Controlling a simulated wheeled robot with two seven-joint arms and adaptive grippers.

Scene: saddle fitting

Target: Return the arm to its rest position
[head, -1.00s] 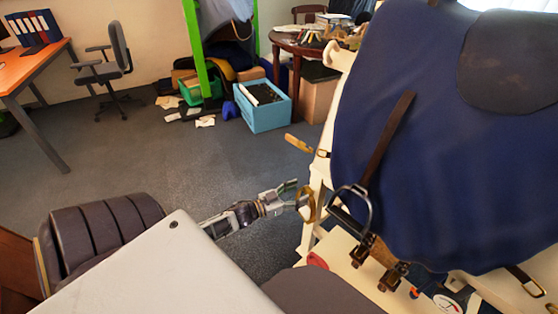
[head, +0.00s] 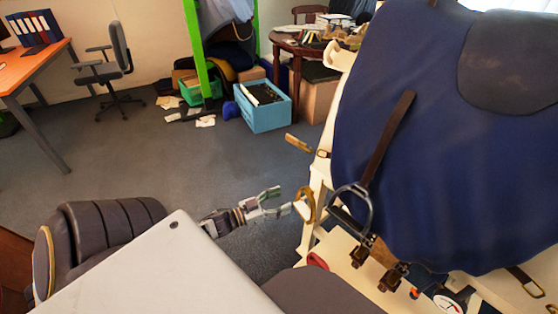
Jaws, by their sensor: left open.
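My left gripper (head: 279,201) is open and empty, low in the middle of the head view. Its fingers point right, toward the saddle stand. A brass-coloured ring (head: 305,205) hangs at the stand's post just right of the fingertips, with a small gap between. The blue saddle pad (head: 430,150) lies over the white stand (head: 312,215) on the right. A dark strap (head: 388,140) runs down the pad to a metal stirrup (head: 352,210). My right gripper is not in view.
A blue crate (head: 263,106) and a cluttered round table (head: 300,48) stand at the back. An orange desk (head: 35,66) and an office chair (head: 107,68) are at the left. The grey floor (head: 170,160) between them is clear.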

